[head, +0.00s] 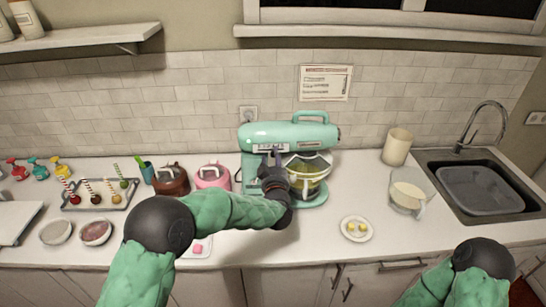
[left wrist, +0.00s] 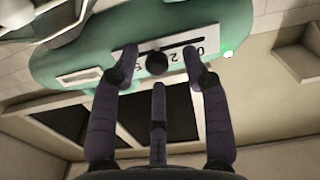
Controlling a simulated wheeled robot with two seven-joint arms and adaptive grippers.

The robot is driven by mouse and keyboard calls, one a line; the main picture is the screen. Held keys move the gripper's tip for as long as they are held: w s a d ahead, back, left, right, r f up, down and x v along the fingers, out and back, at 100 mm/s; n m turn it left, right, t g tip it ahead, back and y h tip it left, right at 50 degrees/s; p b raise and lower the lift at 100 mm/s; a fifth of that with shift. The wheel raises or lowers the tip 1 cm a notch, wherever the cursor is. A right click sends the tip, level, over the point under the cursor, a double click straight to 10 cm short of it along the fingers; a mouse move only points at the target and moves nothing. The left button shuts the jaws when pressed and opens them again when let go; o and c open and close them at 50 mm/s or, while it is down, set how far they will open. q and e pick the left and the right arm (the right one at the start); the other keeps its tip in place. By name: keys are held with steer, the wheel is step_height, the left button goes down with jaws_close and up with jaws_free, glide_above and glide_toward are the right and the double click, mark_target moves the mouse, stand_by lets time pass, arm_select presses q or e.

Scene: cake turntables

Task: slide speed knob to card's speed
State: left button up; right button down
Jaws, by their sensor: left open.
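The teal stand mixer (head: 290,134) stands on the counter by the back wall. In the left wrist view its speed panel shows upside down, with a dark slot, digits including 0 and 2 at the right, and a round black speed knob (left wrist: 157,63) near the slot's middle. My left gripper (head: 270,160) is at the mixer's side. In the left wrist view its open fingers (left wrist: 160,67) stand either side of the knob, with a gap on both sides. The card (head: 325,82) is on the wall; its text is too small to read. My right gripper is out of view.
A bowl (head: 307,172) with greenish content sits under the mixer head. A plate with yellow pieces (head: 356,228), a measuring jug (head: 407,196) and a cream canister (head: 397,147) stand to the right. Brown (head: 170,180) and pink (head: 212,176) containers stand left of the mixer.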

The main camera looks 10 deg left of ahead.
arm_select(q)
steer(key=v, duration=1)
